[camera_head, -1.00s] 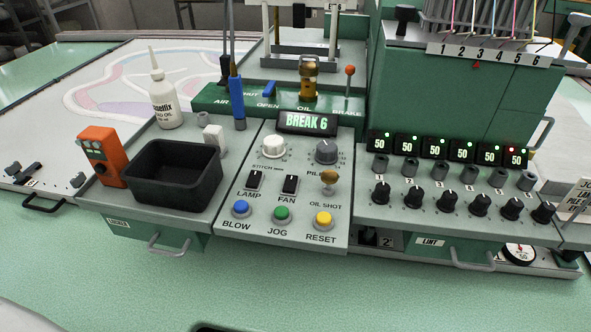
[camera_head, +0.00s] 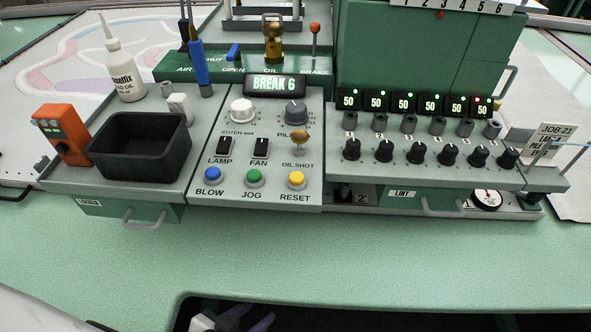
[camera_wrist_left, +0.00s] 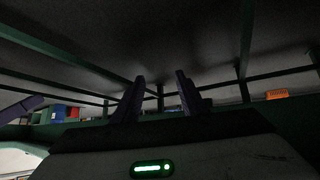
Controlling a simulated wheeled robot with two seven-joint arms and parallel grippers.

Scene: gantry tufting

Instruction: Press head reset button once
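The yellow RESET button (camera_head: 296,180) is at the right end of the front row on the sloped grey panel (camera_head: 230,185). To its left are the green JOG button (camera_head: 253,178) and the blue BLOW button (camera_head: 213,175). The display (camera_head: 275,85) above reads "BREAK 6". My left gripper (camera_head: 250,319) shows at the bottom edge of the head view, low in a dark opening in the table and well away from the button. In the left wrist view its two fingers (camera_wrist_left: 160,78) stand apart with nothing between them. My right gripper is out of view.
The green table edge (camera_head: 330,296) lies between my left gripper and the panel. A black bin (camera_head: 140,150), an orange device (camera_head: 60,135) and a white bottle (camera_head: 124,72) stand left of the panel. Black knobs (camera_head: 384,152) line the right side. The left wrist view shows dark beams beneath a surface.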

